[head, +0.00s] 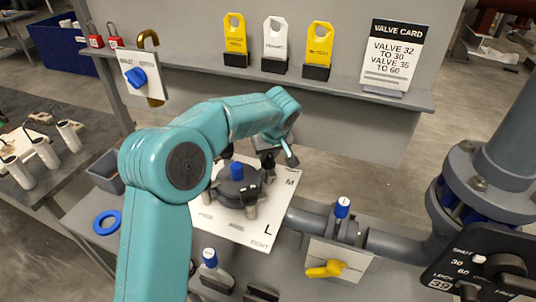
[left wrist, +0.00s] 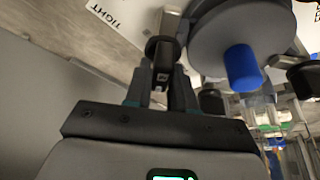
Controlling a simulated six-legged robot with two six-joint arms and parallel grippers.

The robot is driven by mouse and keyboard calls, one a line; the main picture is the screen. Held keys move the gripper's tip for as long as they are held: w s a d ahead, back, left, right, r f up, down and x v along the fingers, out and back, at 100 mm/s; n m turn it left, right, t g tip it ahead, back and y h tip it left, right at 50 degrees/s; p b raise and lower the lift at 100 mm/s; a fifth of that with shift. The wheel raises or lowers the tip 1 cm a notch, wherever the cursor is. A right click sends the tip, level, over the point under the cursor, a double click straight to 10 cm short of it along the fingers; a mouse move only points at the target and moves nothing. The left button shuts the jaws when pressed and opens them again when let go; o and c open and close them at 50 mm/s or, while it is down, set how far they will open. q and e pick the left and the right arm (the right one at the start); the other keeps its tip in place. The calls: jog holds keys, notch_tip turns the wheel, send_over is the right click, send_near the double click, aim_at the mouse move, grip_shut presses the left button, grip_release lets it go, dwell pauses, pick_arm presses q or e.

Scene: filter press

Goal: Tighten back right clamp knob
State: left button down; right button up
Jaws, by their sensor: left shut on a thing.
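The filter press has a dark round lid (head: 232,187) with a blue centre handle (head: 236,171), on a white plate lettered M, L and TIGHT (head: 262,232). Black clamp knobs stand around the lid. My left gripper (head: 268,156) reaches over to its back right side and is shut on the back right clamp knob, which my gripper partly hides in the head view. In the left wrist view, this black knob (left wrist: 164,47) sits between my fingertips (left wrist: 164,88), beside the grey lid (left wrist: 225,35) and blue handle (left wrist: 243,68). My right gripper is not in view.
A shelf (head: 350,90) with yellow and white tags and a valve card (head: 390,55) runs behind. A pipe with a blue-topped valve (head: 342,207) and a yellow handle (head: 325,269) lies to the right. A blue ring (head: 107,222) lies at left.

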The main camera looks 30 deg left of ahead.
pick_arm(q)
jog(key=shift+s+f+m+t+h+b, duration=0.1)
jog(key=shift+f+m+t+h+b, duration=0.15)
jog(key=shift+m, duration=0.35)
jog(key=shift+m+t+h+b, duration=0.15)
jog(key=shift+m+b, duration=0.2)
jog(key=shift+m, duration=1.05)
jog(key=shift+d+r+m+h, duration=0.15)
jog(key=shift+m+h, duration=0.35)
jog(key=shift+m, duration=0.5)
jog(key=m+h+p, duration=0.1)
jog(key=m, duration=0.2)
jog(key=m+h, duration=0.1)
jog(key=m, duration=0.2)
jog(key=shift+t+p, duration=0.4)
jog(key=shift+m+g+h+p, duration=0.4)
jog(key=shift+m+h, duration=0.7)
jog(key=shift+m, duration=1.3)
